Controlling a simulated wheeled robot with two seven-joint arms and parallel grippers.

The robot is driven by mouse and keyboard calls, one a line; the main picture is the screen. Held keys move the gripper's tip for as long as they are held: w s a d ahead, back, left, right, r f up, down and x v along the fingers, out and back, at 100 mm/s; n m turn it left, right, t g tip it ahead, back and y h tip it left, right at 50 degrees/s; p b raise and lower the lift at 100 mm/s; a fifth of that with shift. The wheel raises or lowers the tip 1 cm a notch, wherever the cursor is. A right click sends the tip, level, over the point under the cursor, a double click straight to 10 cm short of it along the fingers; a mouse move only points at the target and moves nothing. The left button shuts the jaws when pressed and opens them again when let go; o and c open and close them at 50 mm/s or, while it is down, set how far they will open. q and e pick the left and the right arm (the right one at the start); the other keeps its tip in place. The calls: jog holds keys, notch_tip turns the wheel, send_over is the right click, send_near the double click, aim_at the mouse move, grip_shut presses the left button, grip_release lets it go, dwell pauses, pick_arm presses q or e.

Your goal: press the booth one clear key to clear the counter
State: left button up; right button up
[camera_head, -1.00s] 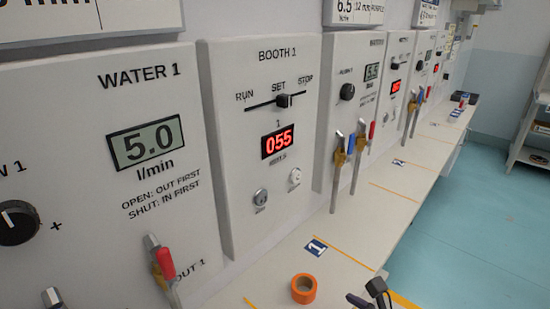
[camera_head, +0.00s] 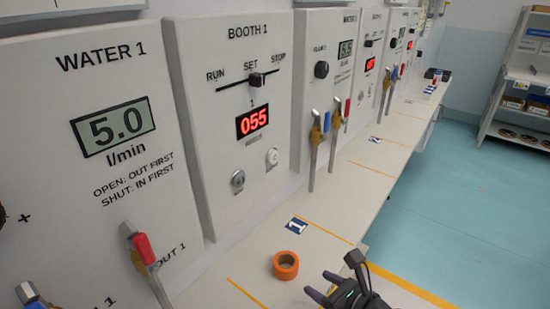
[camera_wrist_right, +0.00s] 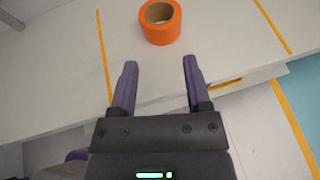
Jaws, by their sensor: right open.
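The booth one panel (camera_head: 200,100) is a pale box on the wall, headed BOOTH 1. Its red counter display (camera_head: 252,123) reads 055. A slider (camera_head: 256,79) above it stands at SET. My right gripper (camera_head: 318,284) is open and empty, low in the head view, below and right of the panel. It also shows in the right wrist view (camera_wrist_right: 158,78), apart from the keys. My left gripper is out of view.
An orange tape roll (camera_head: 286,265) lies on the bench (camera_head: 335,205) near my right gripper, and it also shows in the right wrist view (camera_wrist_right: 160,21). The WATER 1 panel (camera_head: 60,190) with a red-handled valve (camera_head: 142,249) stands at left. Blue floor lies at right.

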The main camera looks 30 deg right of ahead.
grip_shut()
dwell(1.4)
